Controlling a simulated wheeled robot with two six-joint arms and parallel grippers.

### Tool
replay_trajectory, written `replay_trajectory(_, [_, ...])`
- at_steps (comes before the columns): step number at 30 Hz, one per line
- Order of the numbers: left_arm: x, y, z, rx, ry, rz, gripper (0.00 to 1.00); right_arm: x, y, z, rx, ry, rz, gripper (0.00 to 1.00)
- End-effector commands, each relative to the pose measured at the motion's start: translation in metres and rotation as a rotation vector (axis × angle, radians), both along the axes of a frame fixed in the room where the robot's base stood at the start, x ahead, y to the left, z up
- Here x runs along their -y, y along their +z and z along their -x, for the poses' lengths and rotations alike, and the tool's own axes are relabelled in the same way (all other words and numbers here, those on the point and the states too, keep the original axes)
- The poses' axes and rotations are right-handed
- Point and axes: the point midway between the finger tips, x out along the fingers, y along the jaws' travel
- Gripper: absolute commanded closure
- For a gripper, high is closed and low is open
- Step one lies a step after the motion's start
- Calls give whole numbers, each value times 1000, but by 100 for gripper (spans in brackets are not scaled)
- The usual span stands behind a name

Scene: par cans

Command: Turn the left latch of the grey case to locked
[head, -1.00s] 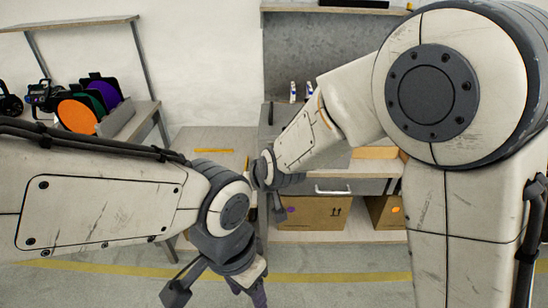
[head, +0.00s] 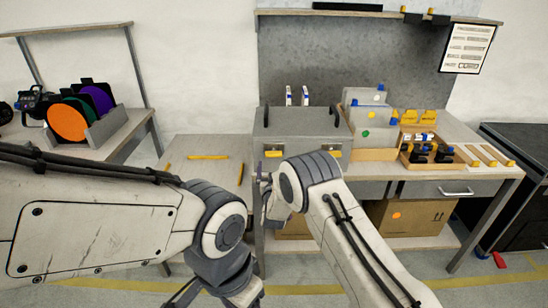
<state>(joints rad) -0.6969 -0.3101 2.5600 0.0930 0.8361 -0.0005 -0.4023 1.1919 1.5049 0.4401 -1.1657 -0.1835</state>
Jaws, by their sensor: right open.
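The grey case (head: 301,122) stands shut on the bench, with dark handles or brackets on its top. Its left latch (head: 272,153) is a yellow piece on the front face; the right latch (head: 335,152) is partly behind my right wrist. The exact angle of the left latch is too small to tell. My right gripper (head: 262,184) is open, just below and left of the left latch, apart from it in the picture; its wrist hides part of the case front. My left gripper (head: 186,299) is low at the bottom edge, cut off by the frame, away from the case.
A lower table (head: 208,172) with yellow strips is at the left. A cardboard box (head: 412,218) sits on the lower shelf.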

Motion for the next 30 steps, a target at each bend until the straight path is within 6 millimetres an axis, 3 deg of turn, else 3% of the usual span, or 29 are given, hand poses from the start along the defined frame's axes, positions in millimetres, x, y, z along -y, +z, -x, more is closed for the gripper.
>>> replay_trajectory(6, [0,4,0,0,0,0,45,1,0,-35,0,-1,0,0])
replay_trajectory(12, [0,5,0,0,0,0,45,0,0,-55,-1,0,0,0])
replay_trajectory(26, [0,5,0,0,0,0,45,0,0,-63,-2,1,1,0])
replay_trajectory(30, [0,5,0,0,0,0,45,0,0,-63,-2,1,1,54])
